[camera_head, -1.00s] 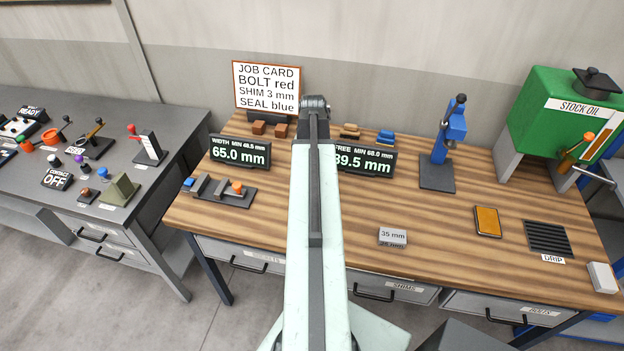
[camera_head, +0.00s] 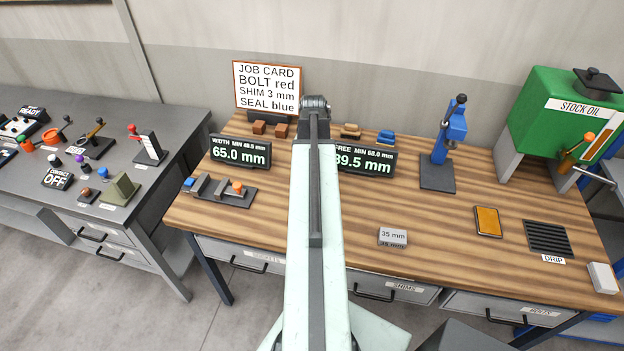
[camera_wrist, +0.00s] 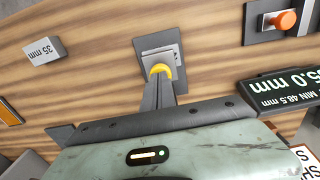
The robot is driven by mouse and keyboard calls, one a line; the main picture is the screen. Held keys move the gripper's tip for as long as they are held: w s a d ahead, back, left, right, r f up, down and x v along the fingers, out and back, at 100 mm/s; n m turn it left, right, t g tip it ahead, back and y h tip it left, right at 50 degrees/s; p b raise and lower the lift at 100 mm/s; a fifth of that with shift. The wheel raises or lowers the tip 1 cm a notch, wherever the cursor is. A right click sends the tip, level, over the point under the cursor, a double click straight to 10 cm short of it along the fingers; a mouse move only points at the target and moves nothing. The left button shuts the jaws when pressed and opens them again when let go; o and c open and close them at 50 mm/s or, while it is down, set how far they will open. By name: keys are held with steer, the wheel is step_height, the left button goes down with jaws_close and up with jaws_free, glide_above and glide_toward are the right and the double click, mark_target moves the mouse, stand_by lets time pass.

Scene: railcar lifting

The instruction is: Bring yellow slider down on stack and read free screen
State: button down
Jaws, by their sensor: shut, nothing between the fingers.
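In the wrist view my gripper (camera_wrist: 159,88) is shut, with its tips right at the yellow slider (camera_wrist: 161,70); I cannot tell whether they touch. The slider shows as a yellow rounded piece over a grey stack (camera_wrist: 160,52) on a dark base plate (camera_wrist: 148,39). My arm hides slider, stack and gripper in the head view.
The width screen (camera_head: 240,153) reads 65.0 mm, behind a gauge with an orange knob (camera_head: 237,187). A 35 mm block (camera_head: 393,237) lies on the bench, right of my arm. A blue press (camera_head: 446,150), an orange pad (camera_head: 488,221) and a drip grate (camera_head: 548,238) stand further right.

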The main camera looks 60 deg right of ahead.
stand_by(0.3)
steer(key=shift+f+b, duration=0.65)
steer(key=shift+r, duration=0.1)
step_height(320, 180, up, 10)
steer(key=p, duration=1)
stand_by(0.5)
